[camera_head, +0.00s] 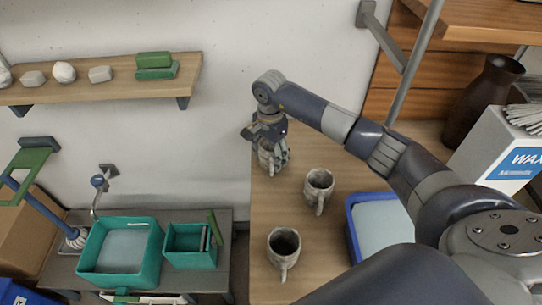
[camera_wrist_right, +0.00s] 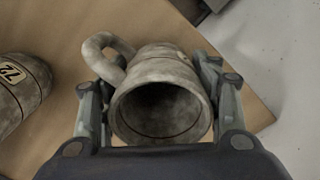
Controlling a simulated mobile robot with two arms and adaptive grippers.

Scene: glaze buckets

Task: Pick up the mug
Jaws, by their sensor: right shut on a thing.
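My right gripper (camera_head: 271,152) reaches over the far end of the wooden table and is shut on a grey, mottled mug (camera_head: 264,162). In the right wrist view this mug (camera_wrist_right: 162,98) lies between the two fingers, its open mouth facing the camera and its handle at the upper left. Two similar mugs stand on the table: one (camera_head: 319,186) just right of the gripper, one (camera_head: 284,246) nearer the front. A mug with a "72" label (camera_wrist_right: 20,88) shows at the left edge of the wrist view. My left gripper is not in view.
A blue tub (camera_head: 352,232) stands right of the mugs, partly behind my arm. A white "WAX" box (camera_head: 505,150) and a dark vase (camera_head: 483,100) stand at the right. Teal buckets (camera_head: 118,255) sit on a lower bench at left. The wall is close behind the gripper.

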